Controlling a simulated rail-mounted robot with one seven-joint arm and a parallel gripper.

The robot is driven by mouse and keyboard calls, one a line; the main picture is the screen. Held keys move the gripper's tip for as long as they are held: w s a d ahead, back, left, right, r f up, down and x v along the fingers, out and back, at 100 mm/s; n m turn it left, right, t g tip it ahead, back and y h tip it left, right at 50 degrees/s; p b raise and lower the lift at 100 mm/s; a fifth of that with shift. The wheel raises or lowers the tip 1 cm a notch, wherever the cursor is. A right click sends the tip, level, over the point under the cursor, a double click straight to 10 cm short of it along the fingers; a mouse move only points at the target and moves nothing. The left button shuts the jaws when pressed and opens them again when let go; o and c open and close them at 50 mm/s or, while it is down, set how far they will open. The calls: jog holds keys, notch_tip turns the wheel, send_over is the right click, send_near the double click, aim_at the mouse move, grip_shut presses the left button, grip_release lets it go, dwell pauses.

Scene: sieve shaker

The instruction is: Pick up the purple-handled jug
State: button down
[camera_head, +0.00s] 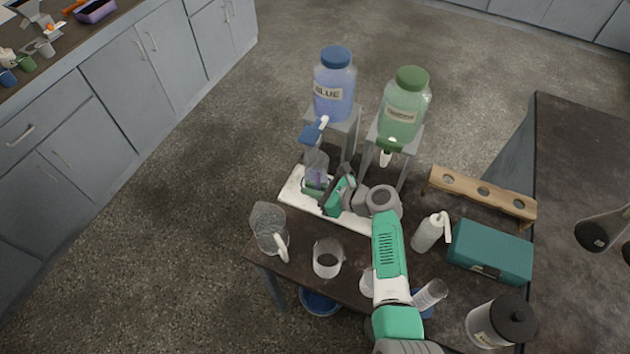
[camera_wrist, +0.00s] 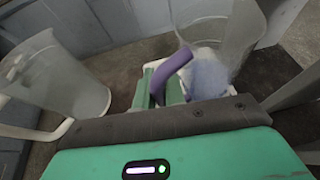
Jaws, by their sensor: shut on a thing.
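The purple-handled jug (camera_head: 315,162) is clear and stands over the pale tray, below the blue bottle's tap. In the wrist view the clear jug (camera_wrist: 225,40) is upper right, with its purple handle (camera_wrist: 172,72) curving down between the green fingers. My gripper (camera_head: 326,190) reaches in from the right and is shut on that handle; its fingers (camera_wrist: 160,90) also show in the wrist view. Bluish content shows low in the jug. Whether the jug's base touches the tray is hidden.
A white-handled clear jug (camera_head: 269,222) stands close at left, with a beaker (camera_head: 327,258) nearby. The blue bottle (camera_head: 335,90) and green bottle (camera_head: 404,105) stand on raised stands behind. A wash bottle (camera_head: 428,234) and teal box (camera_head: 490,250) are at right.

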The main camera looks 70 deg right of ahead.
jog(key=shift+r, duration=0.1)
notch_tip(320, 180, up, 7)
jog(key=p, duration=0.3)
jog(key=s+a+p, duration=0.3)
jog(key=s+a, duration=0.8)
jog(key=s, duration=0.3)
jog(key=shift+a, duration=0.2)
notch_tip(320, 180, up, 5)
jog(key=p, duration=0.6)
